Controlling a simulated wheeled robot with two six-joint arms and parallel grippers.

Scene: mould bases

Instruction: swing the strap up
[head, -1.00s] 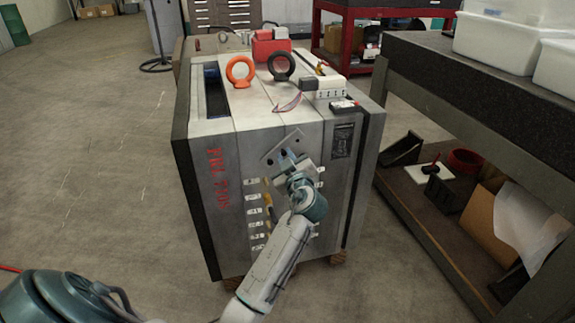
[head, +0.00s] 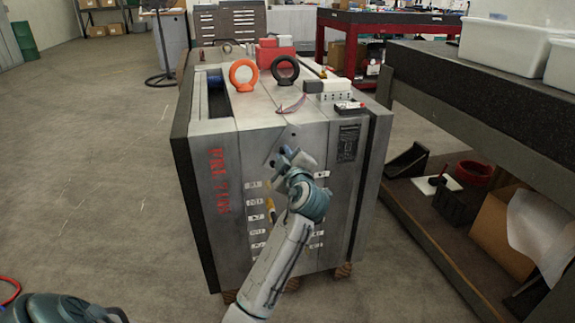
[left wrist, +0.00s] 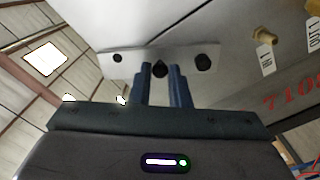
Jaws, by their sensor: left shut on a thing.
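The strap (head: 289,136) is a flat grey metal bar on the front face of the mould base (head: 228,140). In the left wrist view the strap (left wrist: 118,62) shows as a pale plate with dark round spots and a pointed dark one between the fingertips. My right gripper is out of view.
An orange lifting eye (head: 243,76) and a black one (head: 285,70) stand on top of the mould base, with a red block (head: 275,56) behind. Yellow-brass fittings and white tags line the front below the strap.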

